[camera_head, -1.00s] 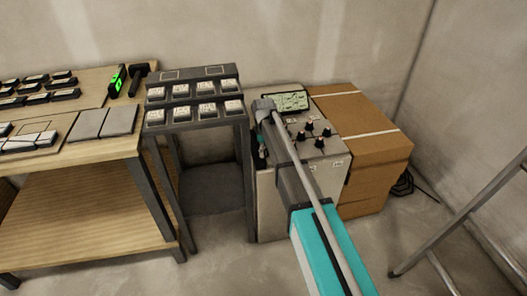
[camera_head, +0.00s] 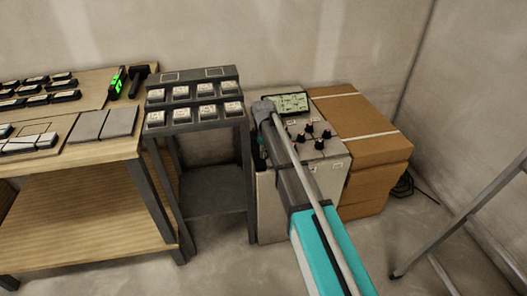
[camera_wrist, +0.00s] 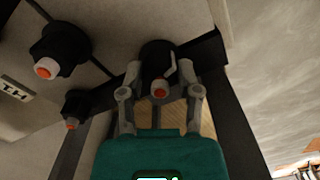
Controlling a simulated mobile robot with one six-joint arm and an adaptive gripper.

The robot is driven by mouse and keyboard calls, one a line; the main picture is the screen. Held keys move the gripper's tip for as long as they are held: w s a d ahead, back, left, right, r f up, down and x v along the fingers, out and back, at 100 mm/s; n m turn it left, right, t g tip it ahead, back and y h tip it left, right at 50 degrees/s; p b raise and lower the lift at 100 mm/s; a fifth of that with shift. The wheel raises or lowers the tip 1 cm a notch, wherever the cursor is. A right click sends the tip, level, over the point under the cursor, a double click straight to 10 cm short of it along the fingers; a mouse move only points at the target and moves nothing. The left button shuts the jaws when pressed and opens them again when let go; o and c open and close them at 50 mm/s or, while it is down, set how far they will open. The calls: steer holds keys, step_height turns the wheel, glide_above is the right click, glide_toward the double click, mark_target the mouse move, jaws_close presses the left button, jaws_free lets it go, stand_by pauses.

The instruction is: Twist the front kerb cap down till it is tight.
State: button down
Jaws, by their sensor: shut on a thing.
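The front kerb cap (camera_wrist: 156,56) is a black knob with an orange-red tip, in the upper middle of the wrist view. My gripper (camera_wrist: 160,82) has its two grey fingers on either side of it, shut on it. The fingers hide parts of its sides, and its thread and underside cannot be seen. In the head view my arm hides the held cap; a little of my teal gripper body shows at the left edge of the pale cabinet (camera_head: 275,205).
Other black caps with orange tips, a big one (camera_wrist: 60,50) and a smaller one (camera_wrist: 72,108), stand left of my gripper. A tile rack (camera_head: 208,175) stands close left of the cabinet, cardboard boxes (camera_head: 365,145) to the right. A ladder (camera_head: 465,215) stands at the far right.

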steer(key=shift+m, duration=0.3)
steer(key=m, duration=0.6)
steer(key=shift+m, duration=0.3)
steer(key=m, duration=0.7)
steer(key=shift+c, duration=1.5)
jaws_free()
steer(key=shift+n, duration=0.3)
